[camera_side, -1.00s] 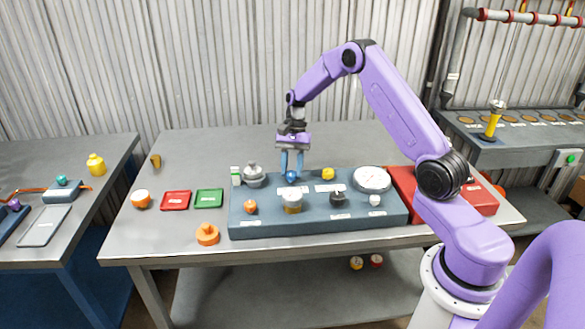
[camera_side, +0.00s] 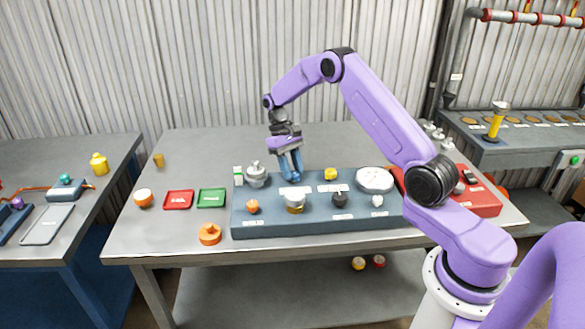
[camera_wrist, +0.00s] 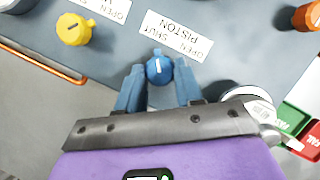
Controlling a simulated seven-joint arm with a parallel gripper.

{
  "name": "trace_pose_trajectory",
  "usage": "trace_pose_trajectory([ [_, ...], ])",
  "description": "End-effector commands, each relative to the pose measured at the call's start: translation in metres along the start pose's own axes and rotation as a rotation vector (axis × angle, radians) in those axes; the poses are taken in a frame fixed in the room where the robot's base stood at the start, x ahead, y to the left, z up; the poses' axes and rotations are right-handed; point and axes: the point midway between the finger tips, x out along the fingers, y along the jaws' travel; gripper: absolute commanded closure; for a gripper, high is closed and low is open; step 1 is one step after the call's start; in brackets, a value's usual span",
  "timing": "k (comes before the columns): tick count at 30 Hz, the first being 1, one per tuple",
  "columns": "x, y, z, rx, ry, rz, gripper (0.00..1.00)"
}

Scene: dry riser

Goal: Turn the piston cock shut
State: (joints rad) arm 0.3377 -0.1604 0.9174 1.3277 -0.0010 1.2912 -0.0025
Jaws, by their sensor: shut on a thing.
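The piston cock is a small blue knob (camera_wrist: 159,70) with a white line on top, beside a white label (camera_wrist: 177,38) reading PISTON, SHUT and OPEN. The label appears upside down in the wrist view. The knob's small nub points toward the label, nearer the word SHUT. My gripper (camera_wrist: 159,88) has its blue fingers on both sides of the knob and is shut on it. In the side view my gripper (camera_side: 292,177) reaches down to the back of the blue-grey panel (camera_side: 270,222), leaning, and its fingers mostly hide the knob.
A yellow knob (camera_side: 331,174) and a round gauge (camera_side: 375,180) sit to the right on the panel. A silver fitting (camera_side: 256,176) stands close on the left. Black (camera_side: 340,199) and orange (camera_side: 253,206) knobs are in front. Red (camera_side: 178,200) and green (camera_side: 211,198) trays lie left.

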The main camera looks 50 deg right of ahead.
Motion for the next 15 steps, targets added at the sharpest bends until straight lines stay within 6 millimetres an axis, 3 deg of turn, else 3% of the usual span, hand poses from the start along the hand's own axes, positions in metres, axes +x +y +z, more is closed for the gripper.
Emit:
trace_pose_trajectory([
  [15,-0.0011,-0.0012,-0.0008,-0.171,0.006,0.072,0.95],
])
